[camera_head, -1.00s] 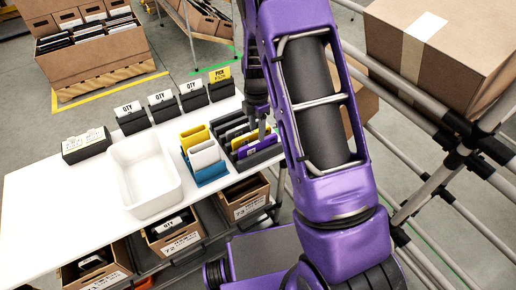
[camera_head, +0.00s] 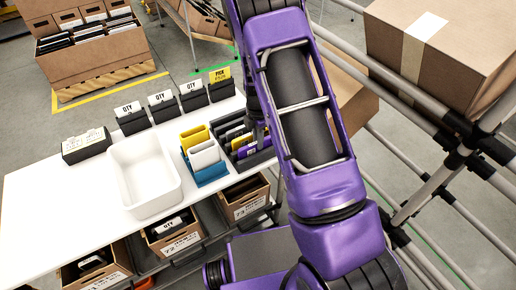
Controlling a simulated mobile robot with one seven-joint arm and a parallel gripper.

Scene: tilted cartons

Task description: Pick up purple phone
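The purple phone (camera_head: 246,152) stands in a dark slotted rack (camera_head: 265,156) on the white table, at its near right end. Only a small purple patch of it shows, beside several dark phones. My gripper (camera_head: 260,136) is at the right side of this rack, close to the purple phone. My purple arm hides most of the gripper, so its opening and any contact with the phone cannot be made out.
A blue rack (camera_head: 211,175) with yellow and white phones stands just left of the dark rack. An empty white bin (camera_head: 125,187) is further left. Several dark card holders line the far edge. A metal frame with a large carton (camera_head: 465,60) is at right.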

